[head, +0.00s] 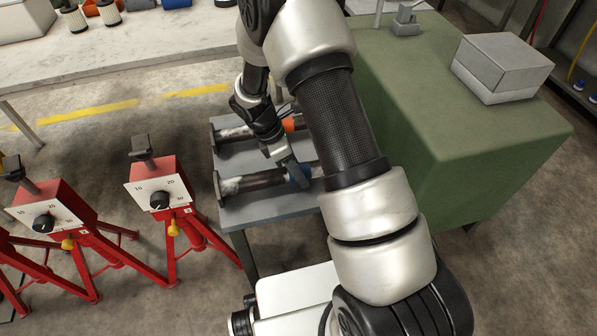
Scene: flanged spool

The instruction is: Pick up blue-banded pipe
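The blue-banded pipe (252,183) lies on a small grey table (268,212), a dark spool with an upright flange at its left end. Its blue band (304,170) shows partly beside my gripper. My gripper (294,178) reaches down over the pipe at the blue band. Its fingers overlap the band in this view, and I cannot tell whether they are closed on it. The pipe appears to rest on the table. Its right end is hidden behind my arm.
A second pipe (237,133) with an orange band lies behind, on the same table. Red stands (162,187) with dials are at the left. A green cabinet (440,110) with a grey box (502,66) is at the right. A long workbench (120,45) runs behind.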

